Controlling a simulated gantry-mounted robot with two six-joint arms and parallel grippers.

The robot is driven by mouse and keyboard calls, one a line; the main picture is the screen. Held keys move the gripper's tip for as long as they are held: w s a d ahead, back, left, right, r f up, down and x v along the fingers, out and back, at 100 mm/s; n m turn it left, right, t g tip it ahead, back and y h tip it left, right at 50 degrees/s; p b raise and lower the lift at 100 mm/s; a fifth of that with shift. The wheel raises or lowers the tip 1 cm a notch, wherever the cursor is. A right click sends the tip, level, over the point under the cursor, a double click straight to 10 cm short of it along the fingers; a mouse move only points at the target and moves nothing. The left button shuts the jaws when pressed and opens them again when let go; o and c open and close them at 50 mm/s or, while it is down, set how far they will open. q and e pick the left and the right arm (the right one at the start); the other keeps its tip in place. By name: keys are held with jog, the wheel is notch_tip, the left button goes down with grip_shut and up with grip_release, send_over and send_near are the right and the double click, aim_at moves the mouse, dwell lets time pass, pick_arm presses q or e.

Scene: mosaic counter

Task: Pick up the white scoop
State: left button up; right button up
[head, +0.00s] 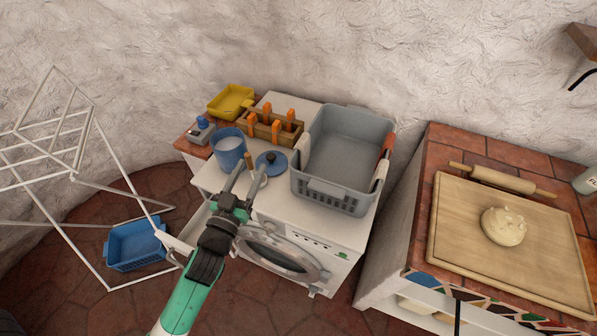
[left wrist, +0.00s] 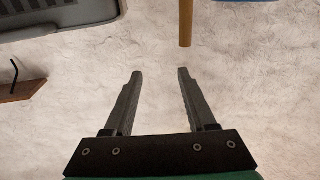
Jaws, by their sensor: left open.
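A small pale piece, which looks like the white scoop (head: 263,181), lies on the white washing machine top beside the blue lid (head: 271,162). It is partly hidden by my left gripper, so its full shape does not show. My left gripper (head: 246,180) is open just in front of it, right of the blue tub of white powder (head: 228,147). In the left wrist view the jaws (left wrist: 158,75) are apart with nothing between them. A brown wooden rod end (left wrist: 186,25), perhaps a handle, shows beyond the fingertips. My right gripper is not in view.
A grey basket (head: 342,190) stands right of the lid. A wooden holder (head: 270,130) with orange-handled items and a yellow tray (head: 231,101) sit behind. A white drying rack (head: 98,125) and blue basket (head: 135,246) are at left.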

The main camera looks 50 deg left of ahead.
pick_arm(q)
jog(key=s+a+f+g, duration=0.2)
jog(key=s+f, duration=0.2)
jog(key=x, duration=1.2)
jog(key=shift+d+r+n, duration=0.25)
jog(key=shift+r+n, duration=0.05)
jog(key=shift+r, duration=0.35)
jog(key=shift+w, duration=0.1)
grip_shut()
